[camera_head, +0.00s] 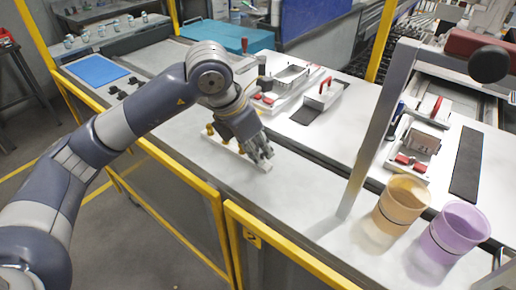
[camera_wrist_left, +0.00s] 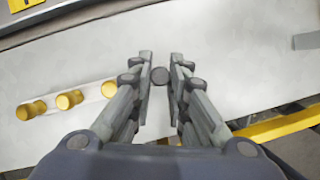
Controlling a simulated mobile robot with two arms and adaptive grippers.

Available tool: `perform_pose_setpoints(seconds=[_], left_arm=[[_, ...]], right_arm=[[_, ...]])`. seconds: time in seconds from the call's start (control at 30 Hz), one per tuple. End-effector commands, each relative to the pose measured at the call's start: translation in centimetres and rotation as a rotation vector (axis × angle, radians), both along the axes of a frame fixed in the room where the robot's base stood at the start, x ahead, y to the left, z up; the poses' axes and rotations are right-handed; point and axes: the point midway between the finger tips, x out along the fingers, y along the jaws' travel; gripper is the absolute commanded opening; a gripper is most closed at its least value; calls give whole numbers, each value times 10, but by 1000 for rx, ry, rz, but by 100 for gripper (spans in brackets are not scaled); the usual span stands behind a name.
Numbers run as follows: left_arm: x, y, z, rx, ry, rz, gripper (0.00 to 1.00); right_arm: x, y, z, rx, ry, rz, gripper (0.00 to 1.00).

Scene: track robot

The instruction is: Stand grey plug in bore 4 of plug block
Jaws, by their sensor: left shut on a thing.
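The plug block (camera_head: 265,166) is a narrow white bar on the light worktop, partly hidden under my left gripper in the head view. Yellow plugs (camera_head: 210,129) stand along its left part. In the left wrist view three yellow plugs (camera_wrist_left: 68,100) stand in a row on the block (camera_wrist_left: 52,104), left of the fingers. My left gripper (camera_head: 265,157) points down over the block's right end. It is shut on the grey plug (camera_wrist_left: 160,76), whose round end shows between the fingertips. The bore under the plug is hidden, so I cannot tell whether the plug is in it.
A yellow rail (camera_head: 285,250) runs along the worktop's near edge. An orange cup (camera_head: 402,205) and a purple cup (camera_head: 455,230) stand at right, by a grey post (camera_head: 375,130). Red-handled fixtures (camera_head: 323,95) stand behind. The worktop between block and post is clear.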

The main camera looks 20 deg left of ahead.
Motion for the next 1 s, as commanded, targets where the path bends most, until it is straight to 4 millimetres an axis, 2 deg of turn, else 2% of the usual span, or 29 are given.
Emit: perform_pose_setpoints(seconds=[0.47, 0.5, 0.57, 0.87, 1.0], left_arm=[[0, 0, -5, 0, 0, 0, 2], [0, 0, -5, 0, 0, 0, 25], [0, 0, -5, 0, 0, 0, 38], [0, 0, -5, 0, 0, 0, 39], [-1, 2, 2, -1, -2, 1, 39]], right_arm=[[0, -1, -5, -1, 0, 0, 40], [0, -2, -5, -2, 0, 0, 40], [0, -2, -5, -2, 0, 1, 40], [0, -5, -5, -5, 0, 2, 40], [0, -5, -5, -5, 0, 3, 40]])
